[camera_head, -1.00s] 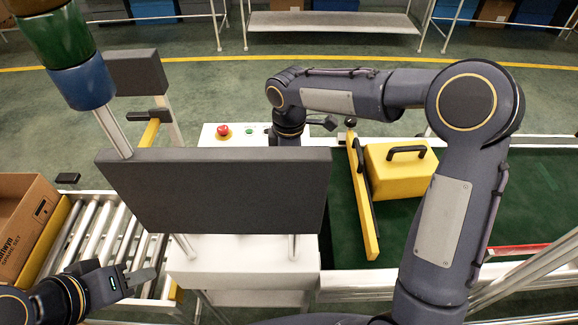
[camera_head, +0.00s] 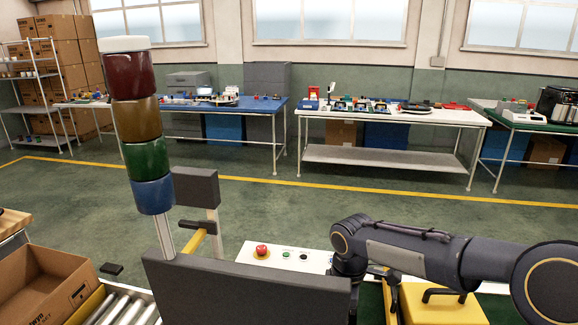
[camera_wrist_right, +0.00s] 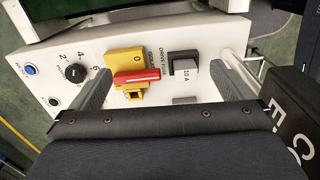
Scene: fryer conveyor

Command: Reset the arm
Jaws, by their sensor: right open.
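My right arm (camera_head: 420,255) reaches in from the right in the head view. Its gripper is hidden there behind the dark grey panel (camera_head: 240,292). In the right wrist view my right gripper (camera_wrist_right: 152,72) is open, its two fingers apart over a white control box (camera_wrist_right: 45,60). Between and beyond them is a yellow isolator switch (camera_wrist_right: 125,57) with a red handle (camera_wrist_right: 137,76). I cannot tell whether a finger touches the box. The fingers hold nothing visible. My left gripper is not in view.
A stack light (camera_head: 140,125) rises at left beside the panel. A red stop button (camera_head: 262,251) sits on a white surface. A yellow case (camera_head: 440,305) is at lower right, a cardboard box (camera_head: 45,285) at lower left. Open floor (camera_head: 300,215) lies before the tables behind.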

